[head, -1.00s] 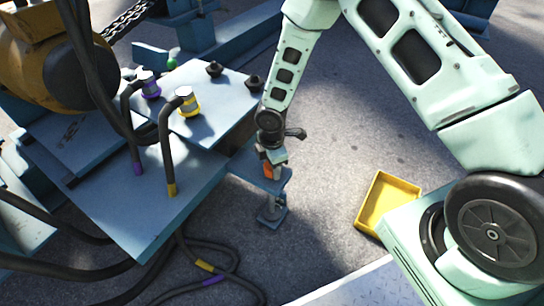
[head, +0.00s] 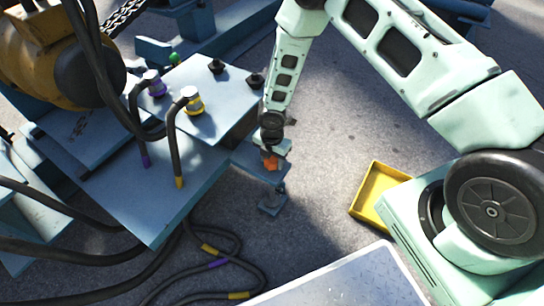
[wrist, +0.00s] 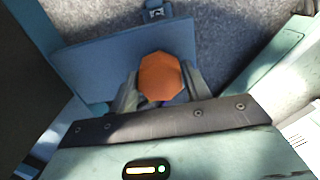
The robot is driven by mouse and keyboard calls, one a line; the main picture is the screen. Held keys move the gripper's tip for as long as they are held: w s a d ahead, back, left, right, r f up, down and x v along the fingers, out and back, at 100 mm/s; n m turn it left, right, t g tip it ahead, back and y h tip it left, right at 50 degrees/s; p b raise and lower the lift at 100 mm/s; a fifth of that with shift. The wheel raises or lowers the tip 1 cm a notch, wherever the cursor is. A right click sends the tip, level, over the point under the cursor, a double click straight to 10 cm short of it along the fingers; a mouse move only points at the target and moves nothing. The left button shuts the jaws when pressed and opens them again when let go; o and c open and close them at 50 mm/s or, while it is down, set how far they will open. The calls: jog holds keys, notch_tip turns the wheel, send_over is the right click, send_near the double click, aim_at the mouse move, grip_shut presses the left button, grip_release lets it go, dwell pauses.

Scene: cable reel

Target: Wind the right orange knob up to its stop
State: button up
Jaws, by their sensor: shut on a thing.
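The orange knob (wrist: 160,76) sits between the two fingers of my gripper (wrist: 157,92) in the wrist view, with a finger against each side. It is faceted and stands over a small blue plate (wrist: 95,62). In the head view the orange knob (head: 270,162) shows just below my gripper (head: 272,150), at the right side of the blue bench. My gripper is shut on the knob from above. The knob's lower part and its mount are hidden by the gripper.
The blue bench (head: 185,205) carries a purple-banded hose fitting (head: 155,84), a yellow-banded one (head: 193,103) and two black caps. Black hoses (head: 215,262) lie on the ground. A yellow tray (head: 364,203) stands to the right on open floor.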

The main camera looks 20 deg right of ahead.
aim_at(272, 158)
dwell(0.3)
jog(key=o, duration=0.9)
jog(key=shift+r+p, duration=2.95)
jog(key=shift+r, duration=5.8)
